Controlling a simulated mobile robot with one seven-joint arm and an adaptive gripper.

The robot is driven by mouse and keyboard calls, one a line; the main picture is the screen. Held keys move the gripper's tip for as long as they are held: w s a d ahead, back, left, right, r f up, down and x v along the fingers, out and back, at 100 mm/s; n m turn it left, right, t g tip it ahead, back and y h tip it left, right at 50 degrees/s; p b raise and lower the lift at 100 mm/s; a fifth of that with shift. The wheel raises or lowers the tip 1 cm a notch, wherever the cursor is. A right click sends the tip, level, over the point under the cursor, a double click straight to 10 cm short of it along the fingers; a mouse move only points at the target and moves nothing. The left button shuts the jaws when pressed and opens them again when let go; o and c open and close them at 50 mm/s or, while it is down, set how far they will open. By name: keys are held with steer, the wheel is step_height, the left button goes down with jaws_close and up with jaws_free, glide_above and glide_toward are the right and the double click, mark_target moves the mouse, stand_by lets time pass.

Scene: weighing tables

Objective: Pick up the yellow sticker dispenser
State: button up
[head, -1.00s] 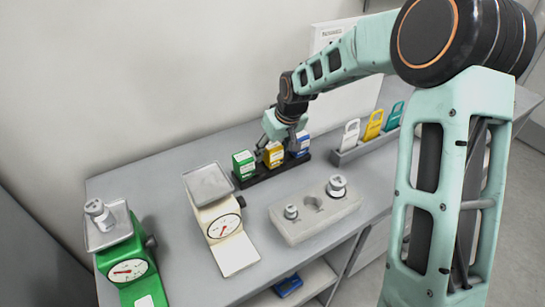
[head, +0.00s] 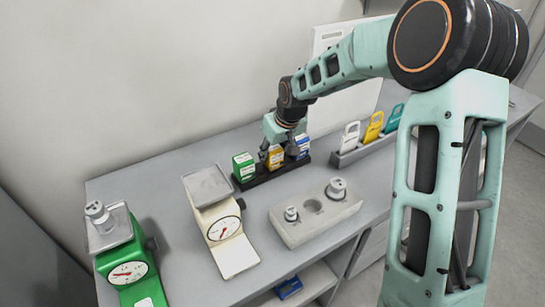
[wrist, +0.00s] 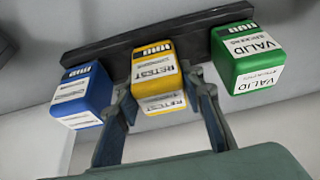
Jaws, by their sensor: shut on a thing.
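The yellow sticker dispenser (head: 275,158) stands in the dark rack between a green dispenser (head: 243,165) and a blue dispenser (head: 302,146). In the wrist view the yellow dispenser (wrist: 154,68) shows a white "RETEST" label. My gripper (head: 275,150) reaches down over it, with one finger on each side. In the wrist view my gripper (wrist: 160,92) is shut on the yellow dispenser. The blue (wrist: 84,92) and green (wrist: 245,58) dispensers are outside the fingers. The dispenser is not visibly clear of the rack.
The dark rack (wrist: 120,45) holds the dispensers in a row. A cream scale (head: 215,215) and a green scale (head: 130,270) stand to the left. A grey block (head: 318,222) with weights is in front. A holder (head: 350,158) with white, yellow and teal tags is right.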

steer(key=shift+r, duration=0.15)
steer(key=shift+w+r, duration=0.1)
steer(key=shift+r, duration=0.15)
step_height(320, 180, up, 2)
steer(key=shift+r, duration=0.1)
steer(key=s+d+r+b, duration=0.1)
steer(key=s+d+r, duration=0.2)
steer(key=s+r, duration=0.7)
steer(key=shift+s+d, duration=0.15)
steer(key=shift+s, duration=1.75)
